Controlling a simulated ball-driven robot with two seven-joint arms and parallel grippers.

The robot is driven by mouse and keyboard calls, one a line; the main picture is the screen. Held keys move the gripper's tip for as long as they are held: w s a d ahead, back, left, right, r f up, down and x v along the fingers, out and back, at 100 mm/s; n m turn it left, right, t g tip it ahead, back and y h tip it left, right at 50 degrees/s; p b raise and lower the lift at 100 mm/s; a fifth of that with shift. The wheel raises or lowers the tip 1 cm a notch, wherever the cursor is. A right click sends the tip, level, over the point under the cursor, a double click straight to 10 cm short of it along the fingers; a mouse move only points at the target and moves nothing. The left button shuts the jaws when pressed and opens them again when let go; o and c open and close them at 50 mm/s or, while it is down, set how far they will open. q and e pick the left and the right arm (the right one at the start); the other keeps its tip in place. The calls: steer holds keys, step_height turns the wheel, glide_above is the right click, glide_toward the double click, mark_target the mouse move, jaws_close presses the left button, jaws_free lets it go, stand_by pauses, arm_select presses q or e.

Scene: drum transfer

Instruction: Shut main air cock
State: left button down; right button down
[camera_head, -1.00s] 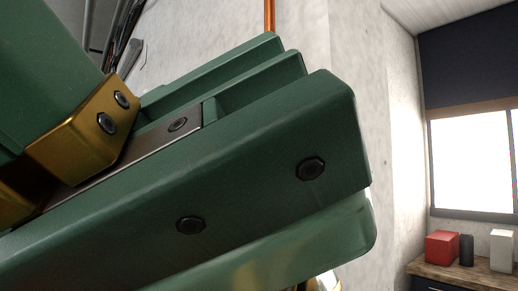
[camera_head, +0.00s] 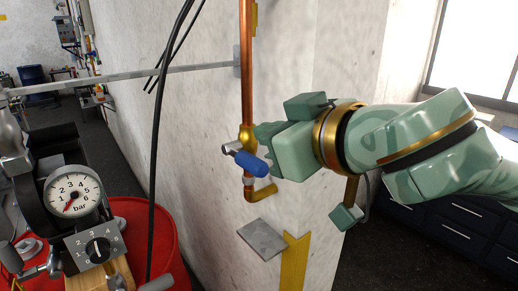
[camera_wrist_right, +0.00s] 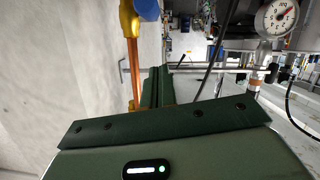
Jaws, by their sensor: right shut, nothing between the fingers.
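The air cock (camera_head: 247,138) is a brass valve body on a vertical copper pipe (camera_head: 247,70) by the pale wall. Its blue lever handle (camera_head: 250,162) lies across the pipe, sloping down to the right. In the right wrist view the brass body (camera_wrist_right: 129,20) and the blue handle (camera_wrist_right: 148,9) show at the top edge. My right gripper (camera_head: 264,133) comes in from the right, its green fingers close beside the valve. I cannot tell whether they touch it. In the right wrist view its fingers (camera_wrist_right: 158,86) are together and empty. My left gripper is out of view.
A red drum (camera_head: 150,235) stands at lower left, with a pressure gauge (camera_head: 72,195) and a numbered dial (camera_head: 97,247) before it. Black cables (camera_head: 155,140) hang left of the pipe. A grey plate (camera_head: 262,239) is below the valve. Dark drawers (camera_head: 440,230) stand at right.

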glide_above(254, 164)
steer(key=shift+s+a+f, duration=0.1)
steer(key=shift+a+f, duration=0.15)
steer(key=shift+f, duration=0.65)
steer(key=shift+d+f, duration=0.2)
steer(key=shift+f, duration=1)
steer(key=shift+d+f, duration=0.2)
steer(key=shift+f, duration=0.35)
steer(key=shift+a, duration=0.1)
